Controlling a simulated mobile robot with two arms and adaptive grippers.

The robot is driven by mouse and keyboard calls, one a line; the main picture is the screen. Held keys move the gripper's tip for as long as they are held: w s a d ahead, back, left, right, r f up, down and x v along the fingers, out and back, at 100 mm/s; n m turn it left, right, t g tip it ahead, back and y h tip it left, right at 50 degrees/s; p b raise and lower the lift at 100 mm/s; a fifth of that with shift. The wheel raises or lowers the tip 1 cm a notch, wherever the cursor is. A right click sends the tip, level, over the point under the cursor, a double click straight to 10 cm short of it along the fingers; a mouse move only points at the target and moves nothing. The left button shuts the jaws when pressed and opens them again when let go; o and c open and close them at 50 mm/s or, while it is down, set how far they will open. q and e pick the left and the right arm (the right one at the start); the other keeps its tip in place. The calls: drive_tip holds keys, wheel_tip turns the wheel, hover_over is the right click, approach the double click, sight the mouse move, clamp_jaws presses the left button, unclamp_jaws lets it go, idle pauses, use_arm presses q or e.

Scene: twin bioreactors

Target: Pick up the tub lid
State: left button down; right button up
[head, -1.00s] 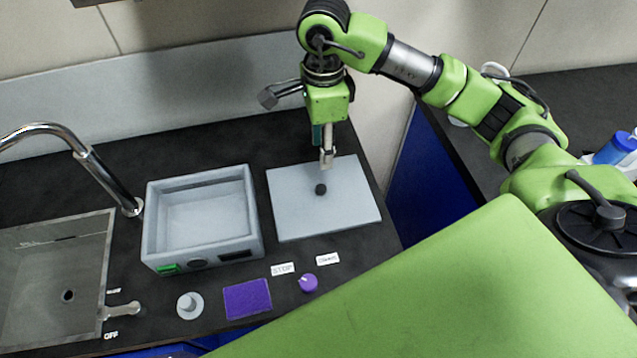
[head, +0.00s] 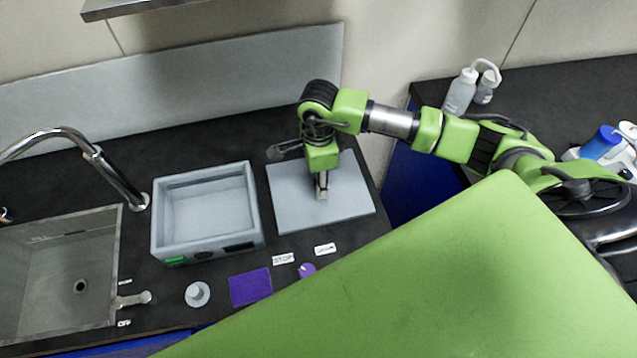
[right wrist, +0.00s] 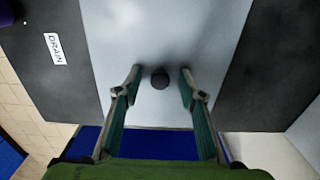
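The tub lid (head: 348,205) is a flat grey plate lying on the dark counter, right of the open tub (head: 207,247). Its round black knob (right wrist: 160,78) shows in the right wrist view; in the head view my gripper hides it. My right gripper (head: 322,194) points down over the lid. In the right wrist view the right gripper (right wrist: 160,73) is open, with one finger on each side of the knob and a gap on both sides. I cannot tell how far the fingertips are above the lid. My left gripper is not in view.
A sink (head: 60,275) with a curved faucet (head: 110,175) lies left of the tub. A grey knob (head: 198,293), purple pad (head: 250,287), purple dial (head: 307,270) and STOP label (head: 284,259) sit along the front. Bottles (head: 461,92) stand on the right counter.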

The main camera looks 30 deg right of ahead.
drive_tip(key=shift+f, duration=0.1)
clamp_jaws()
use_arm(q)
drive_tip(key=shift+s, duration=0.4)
use_arm(e)
drive_tip(key=shift+w, duration=0.1)
